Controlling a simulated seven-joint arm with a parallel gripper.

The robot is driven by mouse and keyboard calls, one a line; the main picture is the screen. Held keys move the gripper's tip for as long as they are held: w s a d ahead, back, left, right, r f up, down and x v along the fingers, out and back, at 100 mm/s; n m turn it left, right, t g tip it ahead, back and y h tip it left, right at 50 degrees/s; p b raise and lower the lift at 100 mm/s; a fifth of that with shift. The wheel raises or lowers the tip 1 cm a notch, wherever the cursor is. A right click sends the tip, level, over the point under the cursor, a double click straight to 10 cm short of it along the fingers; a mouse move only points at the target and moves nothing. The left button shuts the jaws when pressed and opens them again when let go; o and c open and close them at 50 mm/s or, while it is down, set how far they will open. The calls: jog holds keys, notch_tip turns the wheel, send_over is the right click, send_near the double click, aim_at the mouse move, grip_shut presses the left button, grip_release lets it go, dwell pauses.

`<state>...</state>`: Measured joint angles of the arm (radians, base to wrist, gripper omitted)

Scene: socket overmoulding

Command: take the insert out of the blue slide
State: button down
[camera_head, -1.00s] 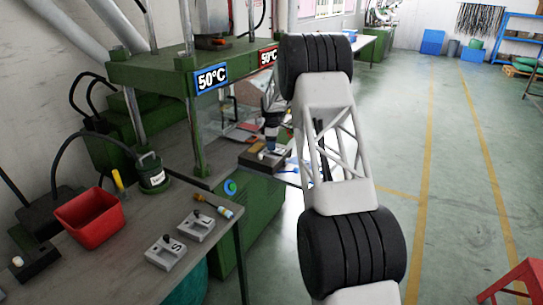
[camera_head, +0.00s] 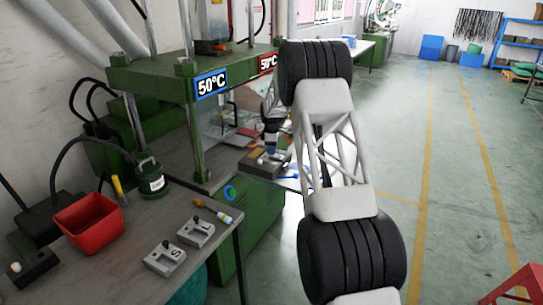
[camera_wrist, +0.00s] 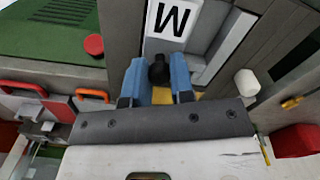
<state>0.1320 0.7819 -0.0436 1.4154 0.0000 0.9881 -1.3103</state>
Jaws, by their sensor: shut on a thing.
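In the wrist view, the two blue fingers of my gripper (camera_wrist: 158,80) are closed on a dark, round-headed piece (camera_wrist: 158,70). I cannot tell for sure whether this is the insert. Just beyond it is a grey block with a white plate marked M (camera_wrist: 172,22), and a yellow patch shows beside the right finger. In the head view, my gripper (camera_head: 270,146) is low over a grey block (camera_head: 255,166) on the green press bench, and what it holds is too small to tell.
The green press (camera_head: 190,70) with its posts stands around the work spot.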

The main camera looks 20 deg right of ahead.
jog(key=shift+r, duration=0.15)
notch_tip(320, 180, up, 10)
dwell(0.6)
dwell(0.5)
